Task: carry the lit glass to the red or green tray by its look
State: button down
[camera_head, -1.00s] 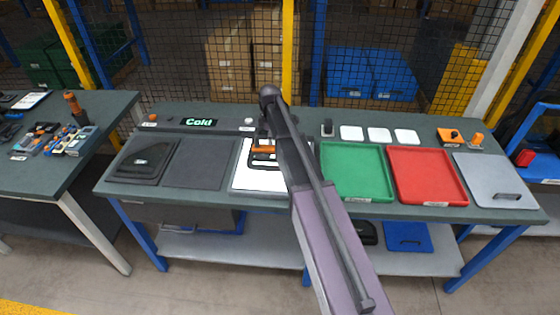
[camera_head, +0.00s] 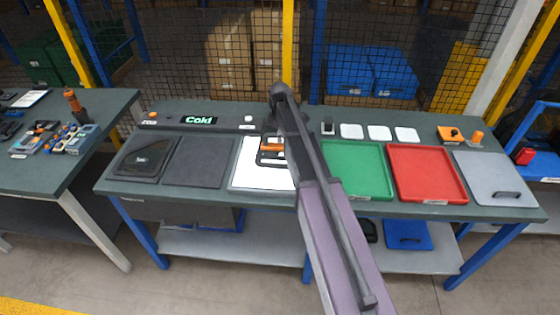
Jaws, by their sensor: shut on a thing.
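The white lit panel (camera_head: 250,175) lies near the middle of the bench. My gripper (camera_head: 272,152) is low over its back right part, partly hidden behind my arm. It is shut on a small piece with orange and dark parts, which I take to be the glass (camera_head: 271,147); its clear part is hard to make out against the white. I cannot tell whether it touches the panel. The green tray (camera_head: 358,172) stands right of the panel, partly behind my arm. The red tray (camera_head: 426,174) is right of the green one. Both trays look empty.
A dark glossy plate (camera_head: 143,160) and a dark grey mat (camera_head: 200,163) lie to the left. White pads (camera_head: 379,132) line the back. A grey plate with a handle (camera_head: 492,178) is at far right.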

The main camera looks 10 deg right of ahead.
jog(key=shift+s+d, duration=0.5)
jog(key=shift+d, duration=1.2)
jog(key=shift+s+d, duration=0.55)
jog(key=shift+d, duration=1.1)
jog(key=shift+s+d, duration=0.5)
jog(key=shift+d, duration=1.2)
jog(key=s+d, duration=0.4)
jog(key=d, duration=0.9)
jog(key=shift+d, duration=0.2)
jog(key=shift+d, duration=0.15)
jog(key=shift+s+d, duration=0.3)
jog(key=shift+d, duration=0.65)
jog(key=shift+s+d, duration=0.25)
jog(key=shift+d, duration=0.65)
jog(key=shift+s+d, duration=0.3)
jog(key=shift+d, duration=0.65)
jog(key=shift+f, duration=0.1)
notch_tip(320, 180, down, 8)
jog(key=b, duration=0.8)
